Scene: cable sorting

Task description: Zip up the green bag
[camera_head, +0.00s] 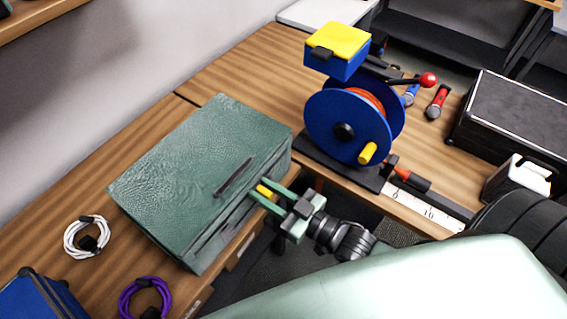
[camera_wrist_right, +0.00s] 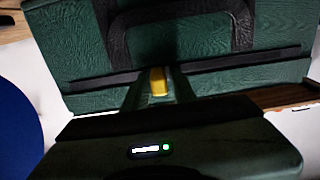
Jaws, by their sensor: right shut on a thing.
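The green bag (camera_head: 200,165) lies on the wooden table in the head view, its front side facing the table's near edge. A dark handle (camera_head: 234,177) shows on it. The bag's green side with the dark handle and a dark zip strip (camera_wrist_right: 225,64) fills the upper right wrist view (camera_wrist_right: 75,45). My right gripper (camera_head: 265,193) is at the bag's front side, shut on a small yellow zip pull (camera_wrist_right: 158,82). The pull also shows between the fingers in the head view. How far the zip is closed is not clear. My left gripper is not in view.
A blue cable reel (camera_head: 325,125) with a yellow-topped box (camera_head: 340,42) stands right of the bag. A white cable coil (camera_head: 86,237) and a purple one (camera_head: 146,297) lie left and in front. A black case (camera_head: 515,115) is at the right.

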